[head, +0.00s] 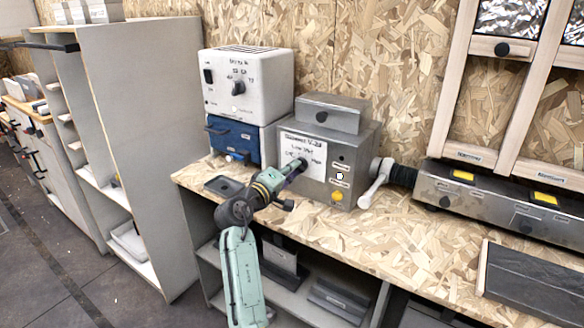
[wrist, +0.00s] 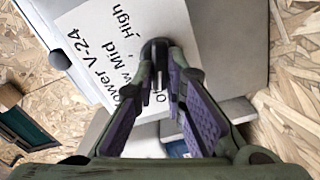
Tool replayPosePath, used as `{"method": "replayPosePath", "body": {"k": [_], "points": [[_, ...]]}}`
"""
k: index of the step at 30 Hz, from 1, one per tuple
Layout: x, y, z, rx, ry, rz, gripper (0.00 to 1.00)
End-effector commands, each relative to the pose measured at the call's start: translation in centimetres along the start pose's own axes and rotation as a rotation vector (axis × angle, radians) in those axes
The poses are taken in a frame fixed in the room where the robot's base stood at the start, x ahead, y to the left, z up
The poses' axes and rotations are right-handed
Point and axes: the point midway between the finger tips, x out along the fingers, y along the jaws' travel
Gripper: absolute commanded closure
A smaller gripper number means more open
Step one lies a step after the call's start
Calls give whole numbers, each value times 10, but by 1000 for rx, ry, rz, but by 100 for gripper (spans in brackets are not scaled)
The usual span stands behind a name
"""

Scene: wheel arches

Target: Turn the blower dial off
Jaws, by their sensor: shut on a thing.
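The blower unit (head: 350,150) is a grey metal box on the wooden bench, with a white label (head: 287,147) on its front. In the wrist view the label (wrist: 110,40) reads "V-24", "Mid" and "High", and part of "Off" shows. The black dial (wrist: 155,46) sits at the label's edge, between my fingertips. My gripper (wrist: 159,66) is shut on the dial, and its fingers hide part of it. In the head view my gripper (head: 301,164) meets the front of the box from the left. Which setting the dial points to cannot be read.
A yellow button (head: 337,196) is low on the blower's front. A lever handle (head: 376,183) sticks out at its right. A white control box (head: 248,80) on a blue box (head: 235,142) stands at the left. A dark tray (head: 222,185) lies on the bench.

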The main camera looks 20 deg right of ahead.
Motion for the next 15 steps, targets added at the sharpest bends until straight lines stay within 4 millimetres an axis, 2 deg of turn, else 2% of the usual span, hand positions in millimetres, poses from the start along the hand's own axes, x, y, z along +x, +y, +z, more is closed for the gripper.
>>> {"method": "replayPosePath", "body": {"k": [10,11,15], "points": [[0,0,0,-6,1,2,100],[0,0,0,-5,1,2,88],[0,0,0,-5,1,1,78]]}}
